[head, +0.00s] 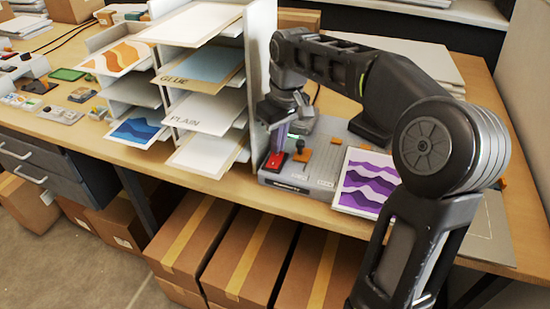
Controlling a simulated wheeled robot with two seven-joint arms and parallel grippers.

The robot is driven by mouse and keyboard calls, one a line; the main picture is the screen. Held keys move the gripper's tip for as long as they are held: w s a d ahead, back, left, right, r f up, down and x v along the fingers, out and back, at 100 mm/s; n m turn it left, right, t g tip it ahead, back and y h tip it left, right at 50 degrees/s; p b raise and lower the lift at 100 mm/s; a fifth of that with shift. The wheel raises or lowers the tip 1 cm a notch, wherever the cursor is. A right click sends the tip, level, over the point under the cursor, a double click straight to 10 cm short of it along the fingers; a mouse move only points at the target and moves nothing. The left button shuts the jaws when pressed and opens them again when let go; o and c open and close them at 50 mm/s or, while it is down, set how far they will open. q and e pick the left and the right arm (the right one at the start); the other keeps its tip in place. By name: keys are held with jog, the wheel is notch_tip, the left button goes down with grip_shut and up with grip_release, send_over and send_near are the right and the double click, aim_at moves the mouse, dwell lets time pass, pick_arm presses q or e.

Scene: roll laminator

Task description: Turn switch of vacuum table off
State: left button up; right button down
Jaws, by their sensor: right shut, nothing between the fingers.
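The vacuum table (322,163) is a low grey box near the front edge of the desk, to the right of the paper shelves. On its left end is a red switch (275,161), with a small dark knob to its right. My right gripper (279,146) points down just above the red switch, with its fingers closed and empty. I cannot tell whether the fingertips touch the switch, or which way the switch is set. My left gripper is not in view.
A shelf rack (259,70) with printed sheets stands close to the left of my right gripper. A purple wave print (364,184) lies to the right of the vacuum table. Cardboard boxes (250,250) are stacked under the desk. Small items lie at the far left.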

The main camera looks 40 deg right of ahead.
jog(key=shift+f+b, duration=0.35)
jog(key=shift+f, duration=0.2)
jog(key=shift+r, duration=0.1)
notch_tip(320, 180, up, 7)
jog(key=p, duration=0.6)
dwell(0.8)
